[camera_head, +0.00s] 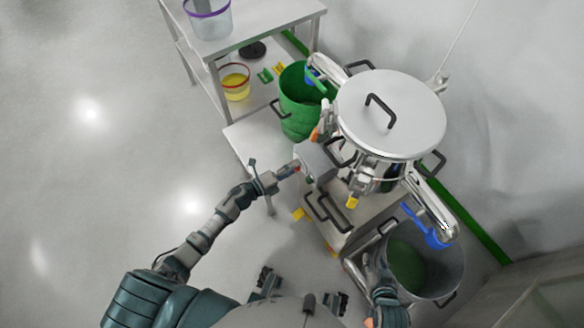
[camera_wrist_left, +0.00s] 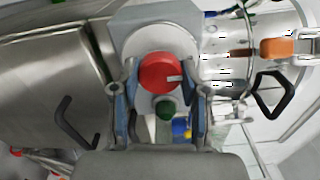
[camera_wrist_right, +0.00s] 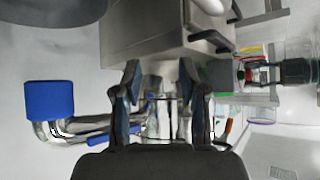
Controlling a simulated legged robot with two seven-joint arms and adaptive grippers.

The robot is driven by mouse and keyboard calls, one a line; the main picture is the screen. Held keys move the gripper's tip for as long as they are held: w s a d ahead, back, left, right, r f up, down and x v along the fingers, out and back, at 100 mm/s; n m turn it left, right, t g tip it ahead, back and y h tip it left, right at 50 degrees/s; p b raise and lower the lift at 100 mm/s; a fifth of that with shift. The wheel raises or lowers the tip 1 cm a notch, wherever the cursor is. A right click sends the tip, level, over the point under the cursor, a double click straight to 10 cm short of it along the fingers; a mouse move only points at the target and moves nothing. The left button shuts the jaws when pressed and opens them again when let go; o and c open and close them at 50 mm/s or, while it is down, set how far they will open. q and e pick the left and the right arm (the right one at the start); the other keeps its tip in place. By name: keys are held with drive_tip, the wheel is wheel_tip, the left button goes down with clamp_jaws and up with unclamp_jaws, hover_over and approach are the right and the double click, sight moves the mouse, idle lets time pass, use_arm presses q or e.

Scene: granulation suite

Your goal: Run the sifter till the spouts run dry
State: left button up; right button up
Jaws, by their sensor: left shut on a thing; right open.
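The sifter (camera_head: 410,130) is a round steel drum with a handled lid, standing on a steel base. One spout (camera_head: 330,70) points into a green bin (camera_head: 300,118). The other spout (camera_head: 436,205), with a blue fitting (camera_head: 425,226), hangs over a grey bin (camera_head: 455,262) with a green inside. Flow from the spouts cannot be made out. My left gripper (camera_head: 294,168) is at the base's side, shut on a red knob (camera_wrist_left: 165,73) above a green button (camera_wrist_left: 166,109). My right gripper (camera_wrist_right: 160,74) is open and empty, low beside the grey bin.
Black handles (camera_head: 330,212) stick out from the sifter base. The floor at left is clear.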

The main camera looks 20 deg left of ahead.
use_arm(q)
drive_tip(key=shift+w+a, duration=0.15)
drive_tip(key=shift+a, duration=0.1)
drive_tip(key=o, duration=1.1)
drive_tip(key=shift+o, duration=0.2)
drive_tip(key=shift+f, duration=0.1)
drive_tip(key=v, duration=1.2)
drive_tip(key=shift+a+f, duration=0.1)
